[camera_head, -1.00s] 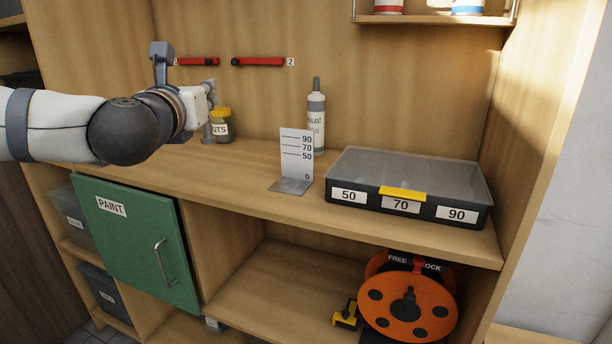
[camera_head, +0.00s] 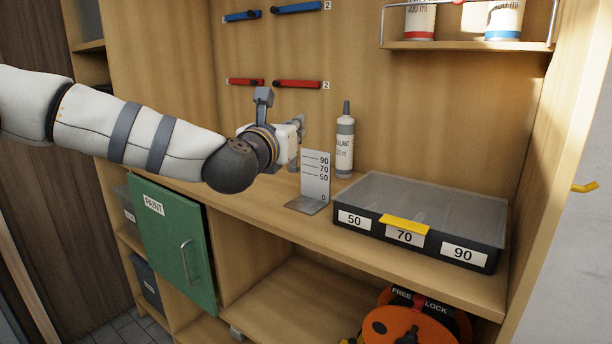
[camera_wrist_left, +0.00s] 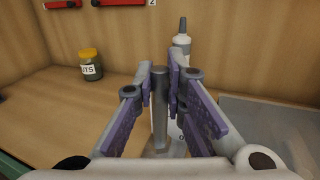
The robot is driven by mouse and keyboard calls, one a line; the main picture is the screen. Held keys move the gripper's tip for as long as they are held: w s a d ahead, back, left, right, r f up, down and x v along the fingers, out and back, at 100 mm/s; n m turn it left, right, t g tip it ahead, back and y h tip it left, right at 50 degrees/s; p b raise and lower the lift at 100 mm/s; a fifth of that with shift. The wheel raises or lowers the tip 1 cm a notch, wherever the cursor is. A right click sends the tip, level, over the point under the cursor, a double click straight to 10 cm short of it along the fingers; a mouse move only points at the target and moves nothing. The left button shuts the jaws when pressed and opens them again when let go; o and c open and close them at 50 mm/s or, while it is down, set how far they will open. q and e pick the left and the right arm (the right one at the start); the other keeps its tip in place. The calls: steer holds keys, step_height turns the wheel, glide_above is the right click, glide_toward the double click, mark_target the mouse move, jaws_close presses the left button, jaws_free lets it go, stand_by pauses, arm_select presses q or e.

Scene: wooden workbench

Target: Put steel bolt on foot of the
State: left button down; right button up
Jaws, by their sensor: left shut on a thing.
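The steel bolt (camera_wrist_left: 160,105) is a grey upright rod between the purple-padded fingers of my left gripper (camera_wrist_left: 162,85), which is shut on it. In the head view my left gripper (camera_head: 299,130) is above the bench, just left of and behind the top of the height gauge. The gauge is a white upright plate (camera_head: 316,174) marked 0, 50, 70 and 90, with a flat grey metal foot (camera_head: 306,206). In the wrist view the gauge is largely hidden behind the bolt and fingers. My right gripper is not in view.
A dark divided box (camera_head: 346,232) labelled 50, 70, 90 with a yellow latch (camera_head: 404,224) stands right of the gauge. A sealant bottle (camera_head: 344,150) stands behind the gauge. A yellow-lidded jar (camera_wrist_left: 90,66) is at the back left in the wrist view.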

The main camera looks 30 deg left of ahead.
mark_target(309, 162)
arm_select(q)
steer(key=shift+w+a+f+b, duration=0.3)
steer(key=shift+w+f, duration=0.75)
steer(key=shift+f, duration=0.6)
steer(key=shift+w+a+f+b, duration=0.15)
steer(key=shift+w+f+b, duration=0.25)
steer(key=shift+w+f, duration=0.95)
steer(key=shift+w+a+f+b, duration=0.3)
steer(key=shift+w+f, duration=0.45)
steer(key=shift+f, duration=1.15)
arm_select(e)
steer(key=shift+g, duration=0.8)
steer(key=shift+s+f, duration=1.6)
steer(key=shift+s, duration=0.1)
arm_select(q)
steer(key=shift+d, duration=0.1)
steer(key=shift+f, duration=0.2)
steer(key=c, duration=1.6)
jaws_free()
steer(key=shift+c, duration=0.2)
